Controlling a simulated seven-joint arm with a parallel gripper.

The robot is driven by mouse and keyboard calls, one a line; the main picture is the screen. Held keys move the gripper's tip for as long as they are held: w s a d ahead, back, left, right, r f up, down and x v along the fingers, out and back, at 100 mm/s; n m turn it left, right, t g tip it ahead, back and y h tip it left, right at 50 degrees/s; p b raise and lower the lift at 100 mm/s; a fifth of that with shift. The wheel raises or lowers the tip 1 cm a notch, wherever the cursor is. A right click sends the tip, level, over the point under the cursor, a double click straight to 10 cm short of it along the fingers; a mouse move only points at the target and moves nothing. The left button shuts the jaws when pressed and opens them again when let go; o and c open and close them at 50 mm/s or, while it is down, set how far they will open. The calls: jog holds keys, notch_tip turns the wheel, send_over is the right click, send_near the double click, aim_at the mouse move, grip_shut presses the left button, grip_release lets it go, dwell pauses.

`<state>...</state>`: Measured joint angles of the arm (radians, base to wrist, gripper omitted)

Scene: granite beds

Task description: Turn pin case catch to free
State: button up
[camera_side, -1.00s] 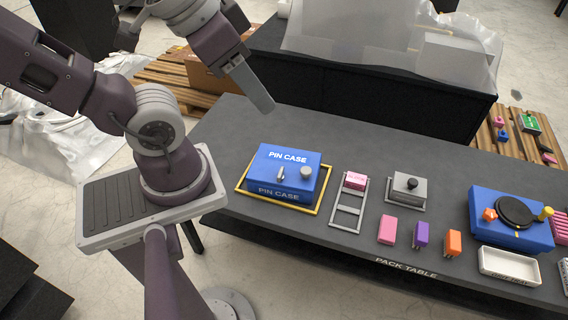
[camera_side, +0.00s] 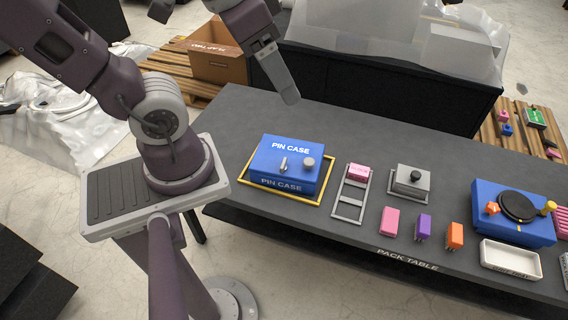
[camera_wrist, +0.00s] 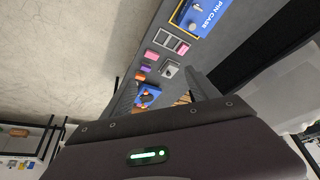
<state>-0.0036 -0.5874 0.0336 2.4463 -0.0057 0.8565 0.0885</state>
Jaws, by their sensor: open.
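The blue pin case (camera_side: 262,160) sits inside a yellow frame on the dark table, and its top carries a small silver catch (camera_side: 283,164) and a round grey knob (camera_side: 308,163). My gripper (camera_side: 290,98) is in the air above and behind the case, apart from it. In the wrist view the pin case (camera_wrist: 208,22) is at the top edge, with the catch (camera_wrist: 193,18) partly visible. There my gripper's fingers (camera_wrist: 163,92) stand apart with nothing held between them.
Right of the case are a grey rack (camera_side: 349,200) with a pink block, a grey box with a black knob (camera_side: 412,180), pink, purple and orange blocks, a white tray (camera_side: 510,260) and a blue turntable unit (camera_side: 490,222). The table behind the case is clear.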

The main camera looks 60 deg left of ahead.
jog(key=w+a+f+m+g, duration=0.1)
jog(key=w+a+f+g, duration=0.15)
jog(key=w+f, duration=0.45)
jog(key=m+g+y, duration=0.3)
jog(key=m+g, duration=0.3)
send_over(284, 162)
jog(key=w+d, duration=0.2)
jog(key=w, duration=0.1)
notch_tip(284, 162, down, 30)
jog(key=r, duration=0.1)
jog(key=x, duration=0.8)
jog(key=shift+s+d, duration=0.1)
jog(key=shift+d, duration=0.1)
jog(key=shift+c, duration=0.4)
jog(key=c, duration=1.3)
